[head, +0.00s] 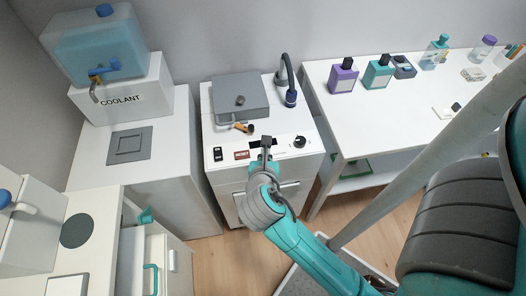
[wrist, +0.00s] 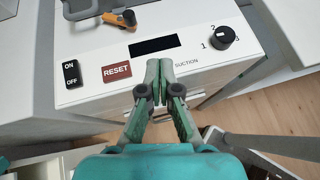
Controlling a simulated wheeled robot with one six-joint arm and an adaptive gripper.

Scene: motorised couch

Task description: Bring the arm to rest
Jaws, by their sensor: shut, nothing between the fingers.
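My gripper (head: 266,145) is shut and empty, in front of the control panel of the white suction unit (head: 213,183) in the head view. In the wrist view my gripper (wrist: 159,65) has its fingertips together, just below the dark display (wrist: 154,45) in that picture. I cannot tell whether the tips touch the panel. My teal arm (head: 310,258) reaches in from the lower right. The panel carries an ON/OFF switch (wrist: 71,73), a red RESET button (wrist: 116,71) and a black dial (wrist: 223,37) marked with numbers.
A grey lid (head: 240,97), an orange-and-black lever (head: 244,128) and a dark hose (head: 289,80) are on the unit's top. A coolant tank (head: 97,45) stands left. Purple (head: 343,76) and teal (head: 378,73) bottles stand on the right table.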

